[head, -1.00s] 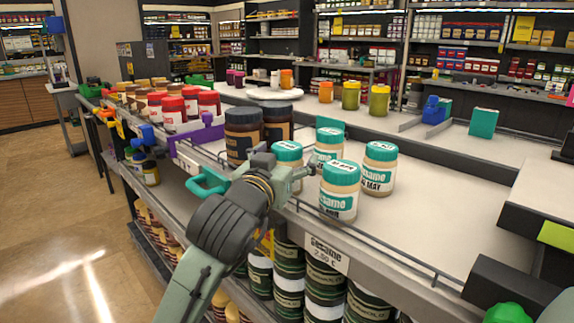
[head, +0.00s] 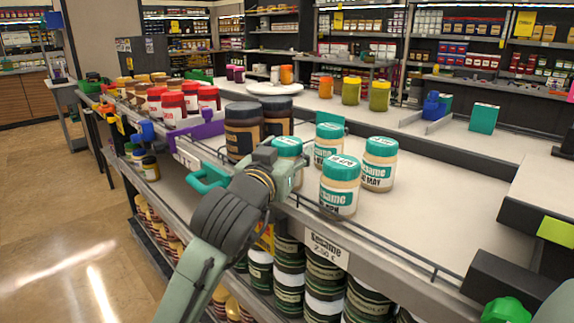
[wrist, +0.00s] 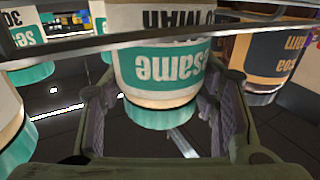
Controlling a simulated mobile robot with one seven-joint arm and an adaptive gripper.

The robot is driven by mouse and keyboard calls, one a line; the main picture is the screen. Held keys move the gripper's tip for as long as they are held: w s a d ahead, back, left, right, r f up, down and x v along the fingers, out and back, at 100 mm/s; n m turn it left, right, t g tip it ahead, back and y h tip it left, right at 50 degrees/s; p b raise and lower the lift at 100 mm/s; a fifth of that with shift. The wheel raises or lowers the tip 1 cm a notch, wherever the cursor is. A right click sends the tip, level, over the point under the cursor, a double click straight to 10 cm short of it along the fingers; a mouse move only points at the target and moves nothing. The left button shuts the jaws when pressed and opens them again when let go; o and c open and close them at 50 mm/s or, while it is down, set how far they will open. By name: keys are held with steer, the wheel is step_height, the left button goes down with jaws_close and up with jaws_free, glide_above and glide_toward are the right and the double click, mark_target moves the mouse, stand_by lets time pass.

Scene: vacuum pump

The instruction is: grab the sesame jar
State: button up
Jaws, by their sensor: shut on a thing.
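Several sesame jars with teal lids and pale labels stand on the shelf in the head view. The leftmost sesame jar (head: 288,144) is partly hidden behind my gripper (head: 288,172). The wrist view shows this jar (wrist: 165,65) inverted, between the two fingers of my gripper (wrist: 165,112), which is shut on it. The other sesame jars are a front one (head: 340,186), a right one (head: 379,165) and a back one (head: 328,142), all apart from my gripper.
Two dark brown jars (head: 242,132) stand just left of the held jar. A thin wire rail (head: 400,250) runs along the shelf's front edge, above the price tag (head: 327,246). The shelf right of the sesame jars (head: 450,205) is clear.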

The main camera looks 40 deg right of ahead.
steer(key=c, duration=0.4)
steer(key=shift+r, duration=0.15)
